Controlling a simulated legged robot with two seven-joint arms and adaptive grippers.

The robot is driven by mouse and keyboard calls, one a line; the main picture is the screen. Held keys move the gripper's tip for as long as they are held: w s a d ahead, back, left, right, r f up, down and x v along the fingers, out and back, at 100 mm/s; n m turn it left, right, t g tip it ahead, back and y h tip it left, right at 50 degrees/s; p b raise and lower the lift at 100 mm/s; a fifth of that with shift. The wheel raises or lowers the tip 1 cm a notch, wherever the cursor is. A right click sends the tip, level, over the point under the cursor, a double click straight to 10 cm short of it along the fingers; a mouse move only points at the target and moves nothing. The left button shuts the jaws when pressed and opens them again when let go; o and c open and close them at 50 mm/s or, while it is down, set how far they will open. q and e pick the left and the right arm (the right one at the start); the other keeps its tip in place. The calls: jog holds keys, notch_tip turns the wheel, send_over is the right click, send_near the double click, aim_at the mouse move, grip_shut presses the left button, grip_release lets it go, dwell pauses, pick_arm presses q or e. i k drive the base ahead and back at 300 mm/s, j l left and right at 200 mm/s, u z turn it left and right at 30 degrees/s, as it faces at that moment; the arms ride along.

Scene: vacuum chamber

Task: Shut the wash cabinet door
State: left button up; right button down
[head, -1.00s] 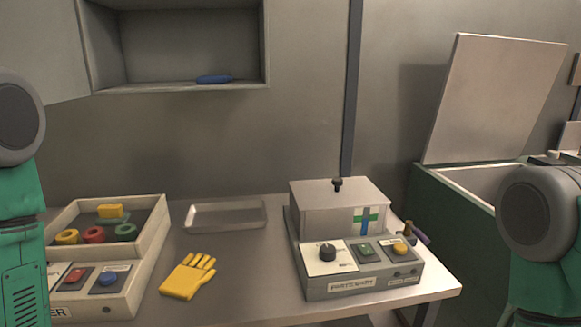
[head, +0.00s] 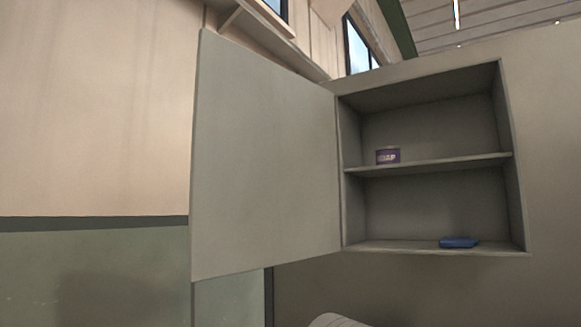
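The wash cabinet (head: 435,161) is on the wall at the right of the head view. Its door (head: 262,165) is hinged on the cabinet's left side and stands wide open, swung out to the left. Inside, a purple tin (head: 388,156) sits on the middle shelf and a blue item (head: 459,242) lies on the cabinet floor. A rounded grey part at the bottom edge looks like a piece of my own arm. Neither of my grippers shows in the head view.
A beige and green wall (head: 95,115) fills the left side. Windows (head: 358,45) and a green beam are at the top. The space in front of the cabinet opening looks clear. The bench is out of view.

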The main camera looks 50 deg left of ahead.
aim_at(263, 194)
jog(key=j, duration=0.55)
jog(key=j+z, duration=0.15)
jog(key=j, duration=0.35)
jog(key=k+j, duration=0.1)
jog(key=j, duration=0.45)
jog(key=j+z, duration=0.15)
jog(key=j, duration=0.35)
jog(key=k+j, duration=0.15)
jog(key=j, duration=0.35)
jog(key=j+z, duration=0.15)
jog(key=j, duration=0.4)
jog(key=k+j, duration=0.2)
jog(key=j, duration=0.3)
jog(key=i+z, duration=0.05)
